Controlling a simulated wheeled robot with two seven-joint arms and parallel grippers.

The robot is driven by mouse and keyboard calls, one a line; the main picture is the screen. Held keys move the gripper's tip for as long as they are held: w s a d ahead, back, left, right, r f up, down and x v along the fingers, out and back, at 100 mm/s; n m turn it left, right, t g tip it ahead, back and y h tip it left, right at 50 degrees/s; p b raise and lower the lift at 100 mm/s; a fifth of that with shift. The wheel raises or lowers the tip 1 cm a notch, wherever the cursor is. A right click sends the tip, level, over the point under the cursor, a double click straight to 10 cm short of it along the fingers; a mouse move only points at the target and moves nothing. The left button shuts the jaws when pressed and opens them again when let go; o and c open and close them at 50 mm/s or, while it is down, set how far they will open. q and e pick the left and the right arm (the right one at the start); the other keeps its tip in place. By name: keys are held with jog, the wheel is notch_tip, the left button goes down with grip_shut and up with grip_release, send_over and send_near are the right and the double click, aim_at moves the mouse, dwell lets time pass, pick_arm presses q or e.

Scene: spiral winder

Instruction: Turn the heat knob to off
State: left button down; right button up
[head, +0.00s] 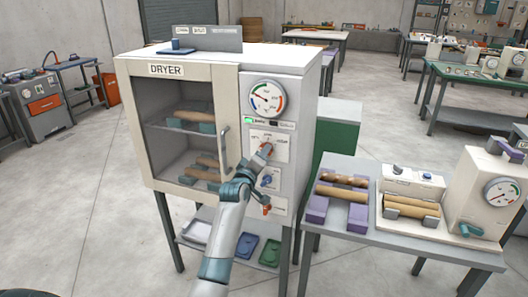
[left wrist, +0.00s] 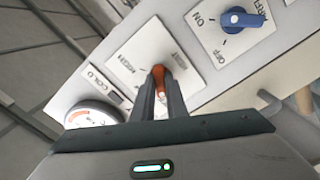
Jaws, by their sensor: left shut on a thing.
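The cream dryer (head: 291,60) stands in front of me with a column of controls on its right side. The heat knob (left wrist: 158,72) is orange-red and sits on a white label plate on that panel; in the head view its tip (head: 267,148) shows just past the fingers. My left gripper (head: 262,156) is shut on this knob, with one dark finger on each side in the left wrist view (left wrist: 160,95). The fingers hide most of the knob, and I cannot tell its exact setting. My right gripper is not in view.
A blue knob (left wrist: 235,18) marked ON and OFF sits beside the heat knob's plate. An orange control (head: 267,210) is lower on the panel. The dryer's gauge (head: 267,98) is above. A door handle (head: 225,148) stands out left of my gripper. A side table (head: 440,251) is at right.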

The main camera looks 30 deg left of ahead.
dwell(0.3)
pick_arm(q)
jog(key=c, duration=1.8)
grip_release()
jog(key=shift+o, duration=0.2)
jog(key=shift+s, duration=0.1)
jog(key=b+v, duration=0.4)
jog(key=v, duration=1.3)
jog(key=shift+d, duration=0.1)
